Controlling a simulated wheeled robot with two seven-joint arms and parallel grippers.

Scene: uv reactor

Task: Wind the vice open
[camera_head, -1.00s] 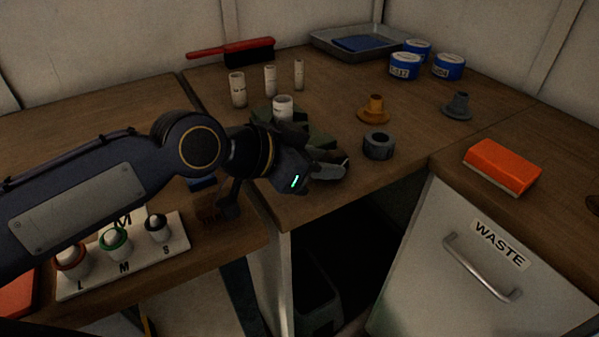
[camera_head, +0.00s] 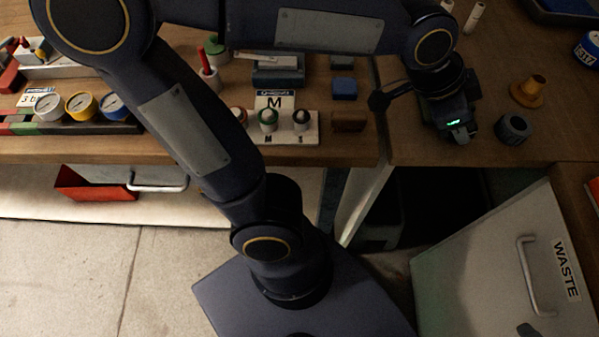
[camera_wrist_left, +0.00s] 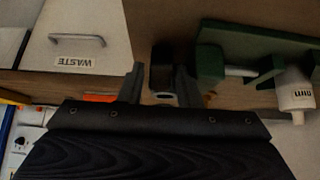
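The green vice (camera_wrist_left: 211,62) shows at the right of the left wrist view, with a pale spindle and a white cylinder (camera_wrist_left: 295,96) beside it. In the head view my left arm hides the vice. My left gripper (camera_head: 457,135) is low over the bench, just left of a dark grey collar. In the left wrist view my left gripper (camera_wrist_left: 160,86) has its fingers apart, with a small dark piece (camera_wrist_left: 162,68) between them. Gaps show beside this piece; I cannot tell whether it is the vice handle. My right gripper is not in view.
The dark grey collar (camera_head: 513,128) and an orange flanged part (camera_head: 527,91) stand right of the gripper. A white stand with knobs (camera_head: 285,127) and a brown block (camera_head: 348,121) lie left. The WASTE bin front (camera_head: 490,265) is below the bench edge.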

